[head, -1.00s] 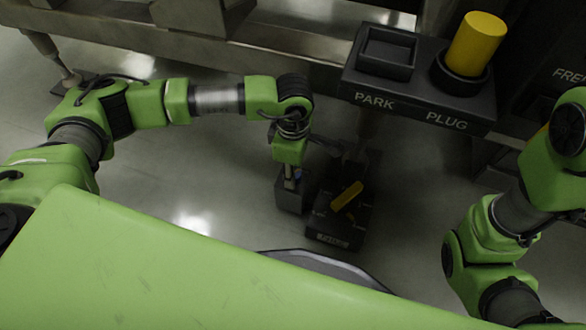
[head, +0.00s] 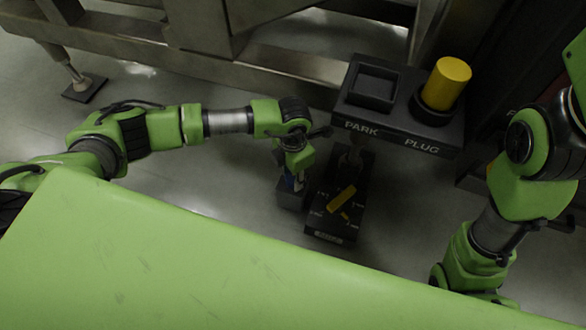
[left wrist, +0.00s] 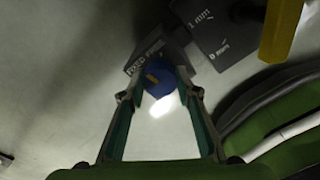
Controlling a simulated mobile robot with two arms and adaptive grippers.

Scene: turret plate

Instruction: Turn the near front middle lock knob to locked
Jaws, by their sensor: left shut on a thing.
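A small round blue knob (left wrist: 158,76) with an orange mark shows in the left wrist view, on a dark block labelled FIXED FRAME (left wrist: 148,50). My left gripper (left wrist: 160,92) has its two fingers on either side of the knob and is shut on it. In the head view my left gripper (head: 292,178) points down at the small dark block (head: 291,199); the arm mostly hides the knob there. Which setting the knob is at cannot be read. My right arm is at the right edge, but its gripper is not clearly visible.
A black panel (head: 323,228) with a yellow lever (head: 342,199) stands just right of the left gripper. Behind it is a PARK and PLUG stand (head: 390,136) with a yellow cylinder (head: 446,83). A metal frame (head: 200,62) runs behind my left arm. Floor is open at left.

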